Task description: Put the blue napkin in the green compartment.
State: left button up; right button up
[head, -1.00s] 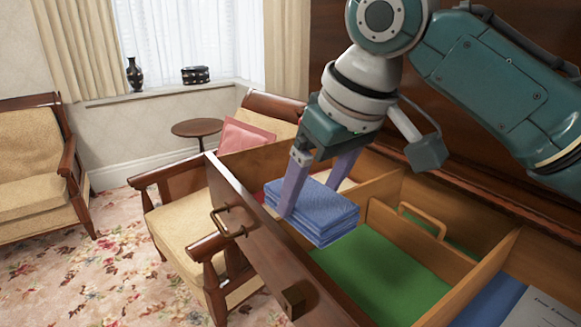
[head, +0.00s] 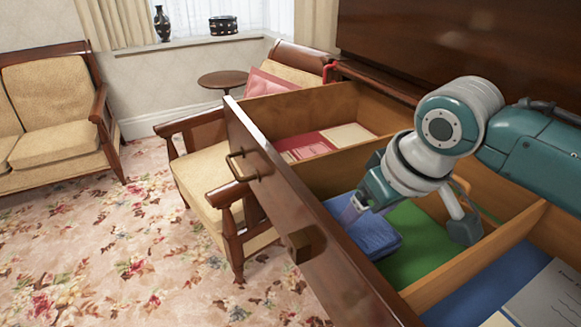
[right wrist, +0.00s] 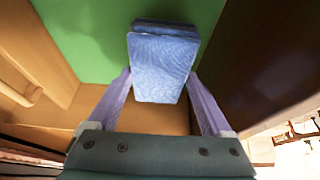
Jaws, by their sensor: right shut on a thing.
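The blue napkin (head: 374,238) is a folded, layered stack. In the head view it is inside the green compartment (head: 426,248) of the open drawer, at the end near the drawer front. My right gripper (head: 352,212) is shut on it, with its fingers reaching down into the compartment. In the right wrist view the napkin (right wrist: 163,65) sits between the two lilac fingers, over the green floor (right wrist: 85,35). I cannot tell whether it touches the floor. My left gripper is not in view.
A wooden divider (head: 345,160) separates a red-lined compartment (head: 303,146) with items in it. A blue-lined compartment (head: 480,297) with a paper (head: 545,300) lies nearer. The drawer front (head: 290,215) stands beside the napkin. An armchair (head: 205,172) is left of the drawer.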

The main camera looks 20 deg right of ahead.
aim_at(368, 227)
jog(key=shift+f+b, duration=0.6)
jog(key=shift+f, duration=1.4)
jog(key=shift+f, duration=0.1)
jog(key=o, duration=1.1)
jog(key=shift+o, duration=0.2)
jog(key=p+v, duration=0.4)
jog(key=v, duration=0.7)
jog(key=shift+w, duration=0.1)
jog(key=shift+s+r, duration=0.25)
jog(key=shift+r, duration=0.35)
